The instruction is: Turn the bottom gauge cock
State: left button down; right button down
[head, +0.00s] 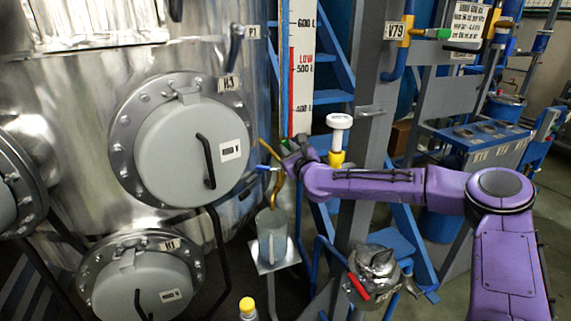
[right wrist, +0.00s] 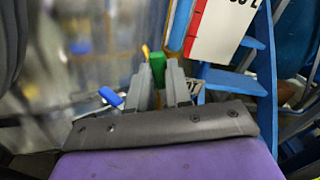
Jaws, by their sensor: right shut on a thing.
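The bottom gauge cock sits at the foot of the level scale (head: 302,62). Its green handle (right wrist: 157,67) shows in the right wrist view between the two grey fingers of my right gripper (right wrist: 161,88), which is shut on it. In the head view my right gripper (head: 294,152) reaches in from the right and hides most of the cock. A blue handle (right wrist: 111,97) is just left of the fingers; it also shows in the head view (head: 267,169). My left gripper is not in view.
A large steel vessel with round hatches (head: 190,150) stands close on the left. A clear jug (head: 272,238) stands on a small plate below the gripper. A white-topped yellow fitting (head: 339,122) stands behind my right forearm.

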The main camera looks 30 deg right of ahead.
jog(key=shift+s+d+r+m+b, duration=0.1)
jog(key=shift+d+m+b, duration=0.25)
jog(key=shift+m+b, duration=0.45)
jog(key=shift+d+m+b, duration=0.3)
jog(key=shift+m+b, duration=0.4)
jog(key=shift+b, duration=0.05)
jog(key=c, duration=1.3)
grip_release()
jog(key=s, duration=0.3)
jog(key=s+a, duration=0.1)
jog(key=s, duration=0.6)
jog(key=shift+s+a, duration=0.2)
jog(key=shift+a, duration=0.1)
